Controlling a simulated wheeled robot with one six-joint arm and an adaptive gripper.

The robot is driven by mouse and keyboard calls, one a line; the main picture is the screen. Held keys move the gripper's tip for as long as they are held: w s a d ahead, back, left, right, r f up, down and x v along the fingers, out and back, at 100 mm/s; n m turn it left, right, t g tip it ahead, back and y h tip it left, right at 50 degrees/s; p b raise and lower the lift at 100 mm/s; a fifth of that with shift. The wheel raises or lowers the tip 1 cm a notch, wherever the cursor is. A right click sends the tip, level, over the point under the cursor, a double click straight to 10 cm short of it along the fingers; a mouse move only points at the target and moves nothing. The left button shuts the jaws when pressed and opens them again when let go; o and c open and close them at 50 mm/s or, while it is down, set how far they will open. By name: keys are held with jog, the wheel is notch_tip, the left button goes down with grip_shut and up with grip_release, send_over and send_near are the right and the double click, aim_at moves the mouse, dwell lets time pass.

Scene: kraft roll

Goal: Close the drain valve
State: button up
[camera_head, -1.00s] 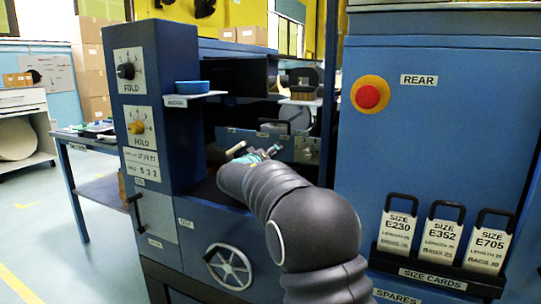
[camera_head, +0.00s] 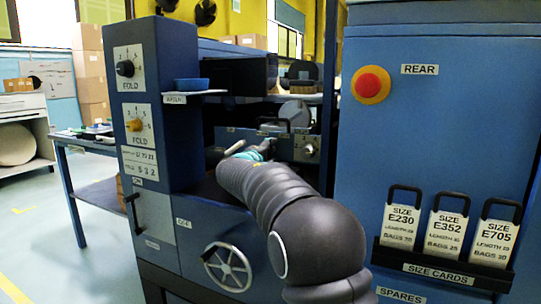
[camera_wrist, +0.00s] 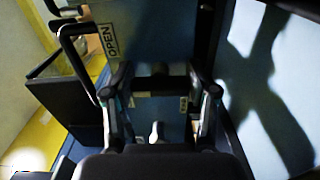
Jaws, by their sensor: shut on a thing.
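My gripper (camera_head: 250,154) reaches into the opening of the blue machine in the head view, largely hidden behind my own arm. A pale bar (camera_head: 234,147) shows just beside it. In the wrist view my gripper (camera_wrist: 160,88) has its jaws closed on a dark handle-like piece (camera_wrist: 155,83) lying crosswise between the fingers. A small pale stub (camera_wrist: 157,131) is below it. An OPEN label (camera_wrist: 107,40) is on the blue panel to the left. No label naming the drain valve is readable, so I cannot tell for sure that the held piece belongs to it.
A black loop handle (camera_wrist: 73,50) stands left of the fingers. The machine's front has a silver handwheel (camera_head: 228,267) and two FOLD dials (camera_head: 126,69). A red stop button (camera_head: 371,85) and a rack of size cards (camera_head: 440,262) are on the right cabinet.

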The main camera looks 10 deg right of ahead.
jog(key=n+p, duration=0.1)
jog(key=n, duration=0.3)
jog(key=shift+r+n, duration=0.15)
jog(key=shift+n, duration=0.15)
jog(key=shift+a+n+p, duration=0.1)
jog(key=shift+n+p, duration=0.7)
jog(key=shift+n, duration=1.5)
jog(key=o, duration=1.2)
jog(key=shift+c, duration=0.2)
jog(key=v, duration=1.2)
